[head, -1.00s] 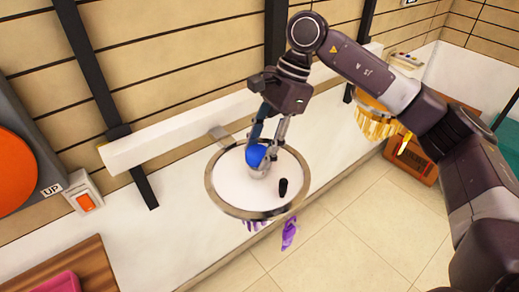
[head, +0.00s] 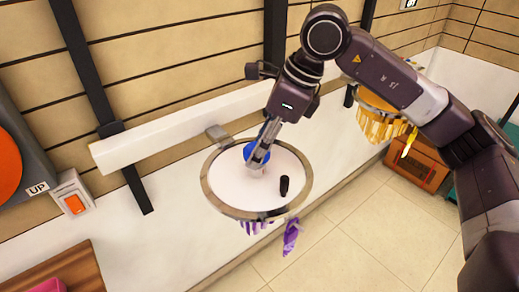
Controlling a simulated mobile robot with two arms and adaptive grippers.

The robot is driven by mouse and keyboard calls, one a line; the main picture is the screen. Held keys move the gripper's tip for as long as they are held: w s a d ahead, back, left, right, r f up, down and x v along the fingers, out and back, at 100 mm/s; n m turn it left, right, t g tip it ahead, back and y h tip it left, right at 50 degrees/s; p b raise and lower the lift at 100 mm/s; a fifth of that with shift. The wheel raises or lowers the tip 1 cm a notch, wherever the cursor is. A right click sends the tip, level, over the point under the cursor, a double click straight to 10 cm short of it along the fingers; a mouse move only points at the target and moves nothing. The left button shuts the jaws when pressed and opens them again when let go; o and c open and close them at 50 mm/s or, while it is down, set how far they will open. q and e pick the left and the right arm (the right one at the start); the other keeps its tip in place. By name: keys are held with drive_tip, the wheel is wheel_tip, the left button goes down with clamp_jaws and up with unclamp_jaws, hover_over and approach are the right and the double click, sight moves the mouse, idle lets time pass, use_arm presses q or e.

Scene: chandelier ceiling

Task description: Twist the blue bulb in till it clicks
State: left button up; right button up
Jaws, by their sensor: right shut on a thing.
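The blue bulb (head: 251,154) stands on the white disc of a round fixture (head: 215,203) with a metal rim. My right gripper (head: 258,164) comes down from above and is shut on the bulb, and its fingers cover part of it. The bulb's base is hidden, so I cannot tell how deep it sits. A small black cylinder (head: 284,186) stands on the same disc, to the right of the bulb. My left gripper is not in view.
Purple crystals (head: 291,237) hang below the fixture's rim. A yellow chandelier (head: 381,122) hangs at the right, near an orange box (head: 417,161). A switch box with an orange button (head: 73,203) is at the left. A white beam (head: 165,143) runs behind the fixture.

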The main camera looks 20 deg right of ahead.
idle(0.4)
drive_tip(key=o, duration=1.2)
drive_tip(key=shift+o, duration=0.5)
drive_tip(key=o, duration=0.6)
drive_tip(key=shift+c, duration=0.2)
drive_tip(key=shift+r, duration=0.1)
drive_tip(key=shift+r+p, duration=2.45)
drive_tip(key=shift+r, duration=1.2)
